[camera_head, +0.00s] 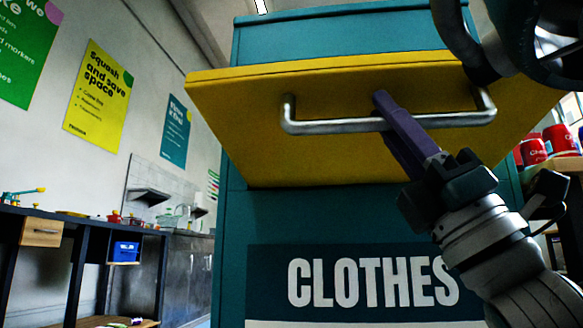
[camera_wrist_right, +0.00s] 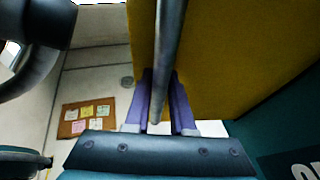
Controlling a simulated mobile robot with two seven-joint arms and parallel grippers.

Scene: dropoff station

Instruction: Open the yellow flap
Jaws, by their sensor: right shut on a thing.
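The yellow flap (camera_head: 240,110) is on the front of the teal clothes bin (camera_head: 235,235). Its upper edge looks wider than its lower edge and stands out from the bin, so the flap appears tilted outward at the top. A metal bar handle (camera_head: 330,126) runs across its front. My right gripper (camera_head: 382,105), with purple fingers, is at the middle of the handle. In the right wrist view the handle bar (camera_wrist_right: 168,60) passes between the two fingers (camera_wrist_right: 162,100), which are shut on it. The flap's yellow face (camera_wrist_right: 235,60) fills much of that view. My left gripper is not in view.
A white "CLOTHES" label (camera_head: 370,282) is below the flap. On the left, a dark workbench (camera_head: 85,225) stands along a wall with posters (camera_head: 98,92). Red containers (camera_head: 545,147) stand on a shelf at the right. The wrist view shows a cork board (camera_wrist_right: 87,117) on a wall.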

